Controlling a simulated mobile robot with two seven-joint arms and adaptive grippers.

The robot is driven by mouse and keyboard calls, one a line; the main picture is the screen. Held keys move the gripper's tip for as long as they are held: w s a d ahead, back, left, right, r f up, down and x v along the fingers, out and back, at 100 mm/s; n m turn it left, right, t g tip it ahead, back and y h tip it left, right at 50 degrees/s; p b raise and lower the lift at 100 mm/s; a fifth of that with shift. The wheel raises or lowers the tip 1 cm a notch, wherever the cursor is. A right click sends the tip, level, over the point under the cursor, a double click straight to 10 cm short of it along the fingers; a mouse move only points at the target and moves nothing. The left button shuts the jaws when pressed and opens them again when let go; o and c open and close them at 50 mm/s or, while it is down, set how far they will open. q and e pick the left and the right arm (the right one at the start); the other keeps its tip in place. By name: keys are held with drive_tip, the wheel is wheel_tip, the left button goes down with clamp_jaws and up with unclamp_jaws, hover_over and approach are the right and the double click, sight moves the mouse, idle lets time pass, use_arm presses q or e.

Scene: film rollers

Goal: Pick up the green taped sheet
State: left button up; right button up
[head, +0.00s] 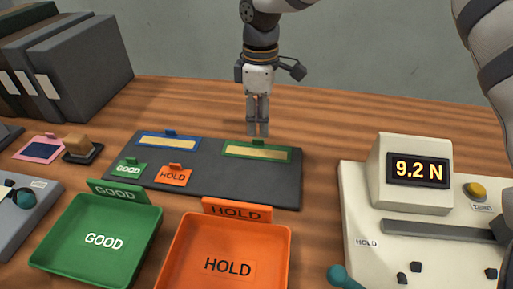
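The green taped sheet (233,151), a green-bordered piece with a tan strip, lies on the right back part of the dark mat (222,187). A small green tab stands at its back edge. My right gripper (258,134) points straight down at this tab, its fingertips at or just behind it. The fingers are close together, and I cannot tell whether they touch or grip the tab. A similar blue-bordered sheet (167,143) lies to the left on the mat. My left gripper is out of view.
Small GOOD (128,170) and HOLD (173,177) cards are on the mat. Empty green GOOD (70,222) and orange HOLD (195,255) trays stand in front. A gauge reading 9.2 N (392,150) is at right, dark binders (85,65) at back left.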

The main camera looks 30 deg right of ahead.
sight(257, 148)
wheel_tip(257, 148, down, 5)
drive_tip(key=shift+s+d+r, duration=0.15)
clamp_jaws()
drive_tip(key=shift+r, duration=0.1)
